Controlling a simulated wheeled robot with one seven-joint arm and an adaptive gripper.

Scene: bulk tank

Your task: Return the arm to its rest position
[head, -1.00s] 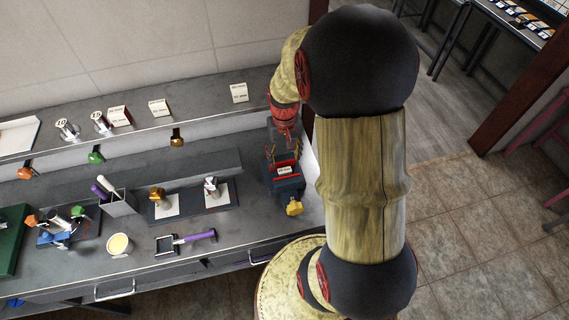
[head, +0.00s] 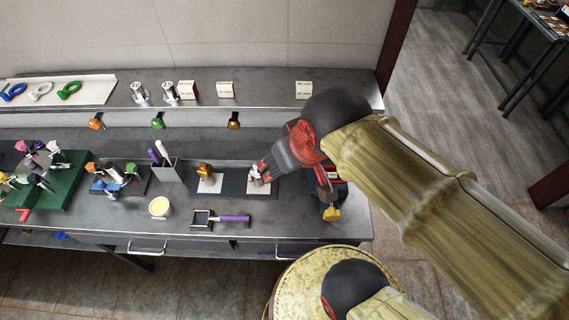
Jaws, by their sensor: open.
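My arm reaches in from the right edge of the head view and bends at a dark elbow over the right end of the steel counter (head: 110,212). My gripper (head: 265,173) hangs below the red wrist, pointing down and left. It looks open and nothing shows held in it. Its fingertips appear close to a small silver piece (head: 254,172) on the right pad of a dark mat (head: 234,186). I cannot tell whether they touch it. My arm partly hides a dark box (head: 340,184) with a yellow knob (head: 332,213).
A gold piece (head: 205,171) stands on the mat's left pad. Coloured knobs line the shelf (head: 265,93) edge. Open floor (head: 440,70) lies at the right.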

